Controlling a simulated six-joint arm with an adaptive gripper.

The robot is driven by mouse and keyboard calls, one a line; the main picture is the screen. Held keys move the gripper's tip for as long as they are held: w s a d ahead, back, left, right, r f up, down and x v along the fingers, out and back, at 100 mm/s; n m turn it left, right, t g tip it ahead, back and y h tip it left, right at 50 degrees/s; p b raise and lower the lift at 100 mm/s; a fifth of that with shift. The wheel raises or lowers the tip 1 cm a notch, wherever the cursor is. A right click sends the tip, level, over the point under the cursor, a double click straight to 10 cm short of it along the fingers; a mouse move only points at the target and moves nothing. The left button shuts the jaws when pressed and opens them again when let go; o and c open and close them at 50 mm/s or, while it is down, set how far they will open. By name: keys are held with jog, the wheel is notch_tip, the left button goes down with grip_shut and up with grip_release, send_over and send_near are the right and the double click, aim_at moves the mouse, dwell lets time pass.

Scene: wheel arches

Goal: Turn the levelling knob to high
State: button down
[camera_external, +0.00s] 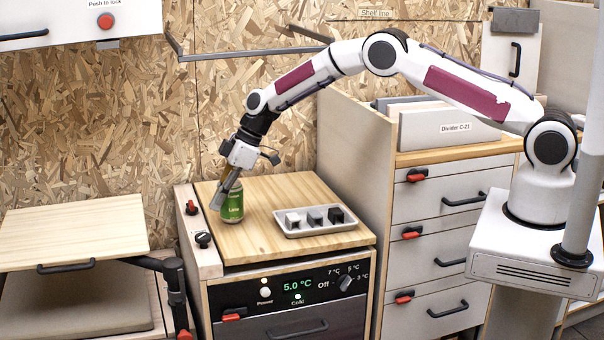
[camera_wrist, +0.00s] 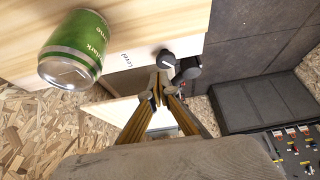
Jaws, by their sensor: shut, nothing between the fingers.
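A pale strip (camera_external: 207,255) along the left of the wooden worktop carries a black knob (camera_external: 203,240) near its front and a red-and-black knob (camera_external: 192,208) farther back. In the wrist view, part of a "Level" label (camera_wrist: 125,57) shows on the strip, with a black knob (camera_wrist: 167,58) beside it. The knob's setting is too small to read. My gripper (camera_external: 217,206) is shut and empty, pointing down beside the green can, above the strip side. In the wrist view its closed fingertips (camera_wrist: 158,90) appear just below the black knob; contact cannot be told.
A green can (camera_external: 232,204) stands upright on the worktop (camera_external: 285,192), close to my gripper. A white tray (camera_external: 318,228) with small blocks lies to the right. A cooler panel with a dial (camera_external: 345,283) is below. A folding wooden shelf (camera_external: 70,232) stands left.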

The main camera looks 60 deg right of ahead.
aim_at(216, 233)
jog(key=shift+f, duration=0.2)
jog(key=shift+f, duration=3.3)
jog(key=shift+w+a, duration=0.1)
jog(key=shift+a, duration=0.2)
jog(key=shift+s+a, duration=0.5)
jog(key=shift+s, duration=0.15)
jog(key=shift+s+a+r, duration=0.1)
jog(key=shift+s+a, duration=0.05)
jog(key=shift+a, duration=0.2)
jog(key=shift+s+d, duration=0.1)
jog(key=shift+s, duration=0.05)
jog(key=shift+s+d, duration=0.15)
jog(key=shift+s, duration=0.05)
